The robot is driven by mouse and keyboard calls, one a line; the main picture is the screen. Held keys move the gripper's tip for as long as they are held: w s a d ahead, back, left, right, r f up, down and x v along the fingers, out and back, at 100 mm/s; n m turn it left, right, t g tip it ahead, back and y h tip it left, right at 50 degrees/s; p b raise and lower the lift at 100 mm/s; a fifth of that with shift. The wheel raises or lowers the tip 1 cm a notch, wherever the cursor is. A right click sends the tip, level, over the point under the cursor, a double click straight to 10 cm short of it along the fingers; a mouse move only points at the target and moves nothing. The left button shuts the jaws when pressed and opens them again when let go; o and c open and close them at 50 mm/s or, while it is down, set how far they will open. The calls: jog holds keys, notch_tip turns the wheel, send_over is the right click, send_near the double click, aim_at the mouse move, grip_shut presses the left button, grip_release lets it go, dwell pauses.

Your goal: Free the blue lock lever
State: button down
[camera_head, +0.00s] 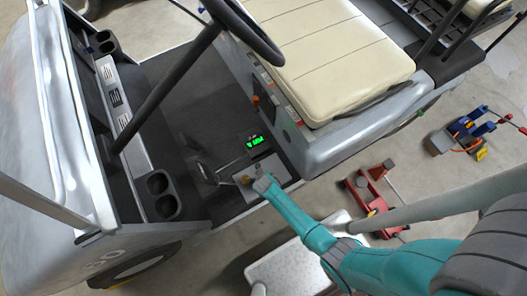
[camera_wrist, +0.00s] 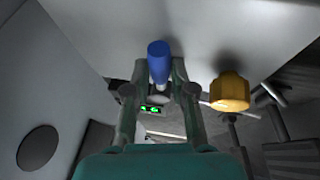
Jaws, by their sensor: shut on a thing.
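The blue lock lever (camera_wrist: 158,54) shows in the wrist view as a short rounded blue grip at the upper middle. My gripper (camera_wrist: 160,76) has one finger on each side of it and is shut on it. The lever's lower part is hidden between the fingers. In the head view my gripper (camera_head: 262,184) is down at the small panel on the cart floor, below the seat. I cannot make out the lever there, as my gripper covers that spot.
A yellow knob (camera_wrist: 230,92) stands close to the right of my gripper in the wrist view. A green-lit display (camera_head: 255,141) sits just behind the panel. The cream seat (camera_head: 325,50) and steering wheel (camera_head: 245,25) are above. A red jack (camera_head: 370,195) stands on the floor at right.

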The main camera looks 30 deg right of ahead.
jog(key=shift+d+n, duration=0.2)
jog(key=shift+n, duration=0.1)
jog(key=shift+d+n+y, duration=0.45)
jog(key=shift+n+y, duration=0.05)
jog(key=shift+n, duration=0.3)
jog(key=n, duration=0.1)
jog(key=d+n+y, duration=0.1)
jog(key=shift+w+d+n, duration=0.2)
jog(key=shift+w+n, duration=0.05)
jog(key=shift+n, duration=0.15)
jog(key=n, duration=0.1)
jog(key=d+n+y, duration=0.1)
jog(key=shift+w+d+n, duration=0.15)
jog(key=shift+w+n, duration=0.2)
jog(key=shift+n, duration=0.05)
jog(key=shift+w+d+n+y, duration=0.25)
jog(key=shift+n+y, duration=0.15)
jog(key=shift+n, duration=0.35)
jog(key=shift+w+d+n+y, duration=0.25)
jog(key=shift+n+y, duration=0.15)
jog(key=shift+n, duration=0.35)
jog(key=c, duration=1)
grip_release()
jog(key=shift+o, duration=0.2)
